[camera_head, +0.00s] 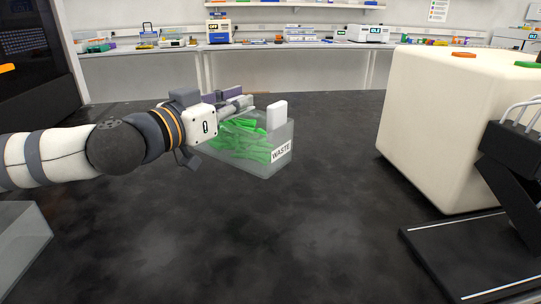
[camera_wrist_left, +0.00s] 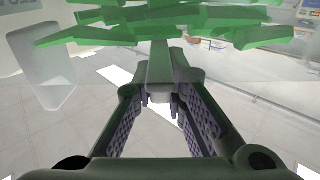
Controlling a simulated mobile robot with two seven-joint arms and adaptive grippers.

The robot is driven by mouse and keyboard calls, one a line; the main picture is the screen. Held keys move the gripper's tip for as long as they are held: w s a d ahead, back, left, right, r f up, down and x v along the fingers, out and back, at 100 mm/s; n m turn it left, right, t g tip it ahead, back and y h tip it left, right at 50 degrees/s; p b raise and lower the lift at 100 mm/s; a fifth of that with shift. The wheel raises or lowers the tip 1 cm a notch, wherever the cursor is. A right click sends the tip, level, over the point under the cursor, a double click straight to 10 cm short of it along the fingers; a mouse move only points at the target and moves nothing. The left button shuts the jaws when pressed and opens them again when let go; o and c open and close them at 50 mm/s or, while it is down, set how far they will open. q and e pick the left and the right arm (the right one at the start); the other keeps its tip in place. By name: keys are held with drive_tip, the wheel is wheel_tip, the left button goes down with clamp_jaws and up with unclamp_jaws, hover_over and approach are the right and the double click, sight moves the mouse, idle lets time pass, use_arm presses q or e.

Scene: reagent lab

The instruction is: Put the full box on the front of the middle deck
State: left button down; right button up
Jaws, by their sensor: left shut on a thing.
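The full box (camera_head: 255,167) is a clear bin with a white WASTE label, filled with green crumpled items (camera_head: 235,140). It hangs from or stands at the end of my left arm, near the middle of the head view, over a dark surface. I cannot tell whether its base touches that surface. My left gripper (camera_head: 246,103) is shut on the box at its far upper side. My right gripper is out of view. I cannot make out the middle deck.
A large cream block (camera_head: 440,120) with coloured pieces on top stands at right. A black device (camera_head: 515,165) with pale cables stands by it. A grey translucent bin (camera_head: 22,240) is at lower left. The dark surface (camera_head: 310,235) is clear in front of the box.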

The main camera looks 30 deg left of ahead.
sight(261, 131)
use_arm(q)
drive_tip(key=w+d+f+b, duration=0.1)
drive_tip(key=w+f, duration=0.1)
drive_tip(key=w+d+f+b, duration=0.1)
drive_tip(key=f, duration=0.1)
drive_tip(key=w+f+b, duration=0.2)
drive_tip(key=shift+w+d+f, duration=0.15)
drive_tip(key=shift+w+d, duration=0.2)
drive_tip(key=shift+d, duration=0.05)
drive_tip(key=shift+w+d+f, duration=0.2)
drive_tip(key=shift+w+f, duration=0.05)
drive_tip(key=shift+w, duration=0.25)
drive_tip(key=f+b, duration=0.2)
drive_tip(key=f, duration=0.1)
drive_tip(key=shift+w+d+f, duration=0.1)
drive_tip(key=shift+w+f, duration=0.05)
drive_tip(key=shift+w, duration=0.05)
drive_tip(key=c, duration=1.6)
unclamp_jaws()
drive_tip(key=shift+f, duration=0.1)
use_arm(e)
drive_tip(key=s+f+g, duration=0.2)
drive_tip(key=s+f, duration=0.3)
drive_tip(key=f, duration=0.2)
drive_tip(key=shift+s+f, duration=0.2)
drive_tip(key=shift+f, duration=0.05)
